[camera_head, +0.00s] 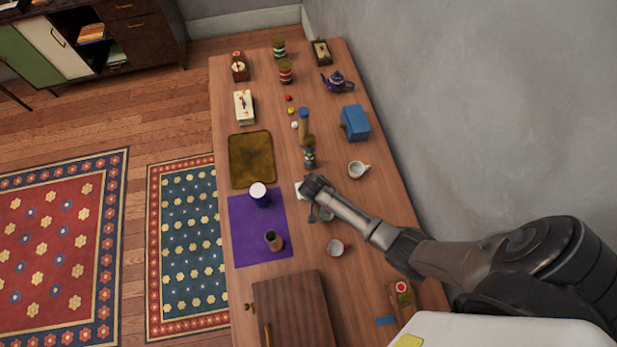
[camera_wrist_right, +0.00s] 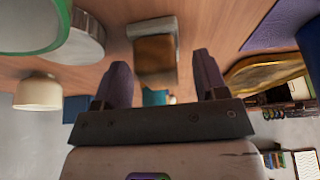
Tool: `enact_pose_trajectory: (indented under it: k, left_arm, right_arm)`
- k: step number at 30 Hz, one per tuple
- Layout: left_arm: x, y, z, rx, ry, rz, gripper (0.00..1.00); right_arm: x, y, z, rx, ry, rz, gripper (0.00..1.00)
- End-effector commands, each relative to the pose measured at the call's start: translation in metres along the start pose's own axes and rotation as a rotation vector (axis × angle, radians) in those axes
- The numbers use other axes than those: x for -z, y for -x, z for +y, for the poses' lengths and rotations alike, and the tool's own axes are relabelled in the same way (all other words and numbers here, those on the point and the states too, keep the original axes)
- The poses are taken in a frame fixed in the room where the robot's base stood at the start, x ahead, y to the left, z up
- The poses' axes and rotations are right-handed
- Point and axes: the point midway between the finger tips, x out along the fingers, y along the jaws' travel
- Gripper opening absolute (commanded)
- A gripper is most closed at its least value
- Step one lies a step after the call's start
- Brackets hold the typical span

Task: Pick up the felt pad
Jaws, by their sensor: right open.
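My right arm comes in from the right in the head view, and its gripper (camera_head: 314,187) is low over the middle of the table. A small white piece (camera_head: 299,190) lies beside the gripper, partly hidden by it. In the right wrist view my right gripper (camera_wrist_right: 163,80) is open with two dark fingers apart. A pale block with a brown face (camera_wrist_right: 154,50) shows ahead between the fingers, not held. I cannot tell for sure which item is the felt pad. My left gripper is not in view.
A purple mat (camera_head: 245,220) carries a white-topped blue jar (camera_head: 260,194) and a brown cup (camera_head: 273,240). A dark gold tray (camera_head: 251,158) lies behind it. White cups (camera_head: 336,248) (camera_head: 359,170), a blue box (camera_head: 355,123) and a slatted board (camera_head: 295,308) stand around.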

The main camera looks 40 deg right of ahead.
Motion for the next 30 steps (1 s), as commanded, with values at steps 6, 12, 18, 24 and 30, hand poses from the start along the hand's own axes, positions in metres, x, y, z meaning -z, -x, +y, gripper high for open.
enact_pose_trajectory:
  k: [6, 12, 18, 24, 30]
  left_arm:
    - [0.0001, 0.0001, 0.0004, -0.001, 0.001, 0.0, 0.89]
    - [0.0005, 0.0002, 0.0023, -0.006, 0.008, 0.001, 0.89]
    - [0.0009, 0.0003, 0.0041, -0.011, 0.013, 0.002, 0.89]
    - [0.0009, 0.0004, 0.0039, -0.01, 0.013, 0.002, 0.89]
    - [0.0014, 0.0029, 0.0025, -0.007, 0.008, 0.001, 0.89]
  right_arm:
    - [-0.0001, 0.0001, 0.0003, 0.0, 0.0, 0.0, 0.49]
    - [-0.0002, 0.0001, 0.0003, -0.001, 0.0, 0.0, 0.3]
    - [0.0, 0.0002, 0.0002, 0.0, 0.0, 0.0, 0.12]
    - [0.0001, 0.0005, 0.0002, 0.0, 0.0, 0.0, 0.12]
    - [0.004, 0.0092, 0.0001, 0.0, -0.001, 0.0, 0.12]
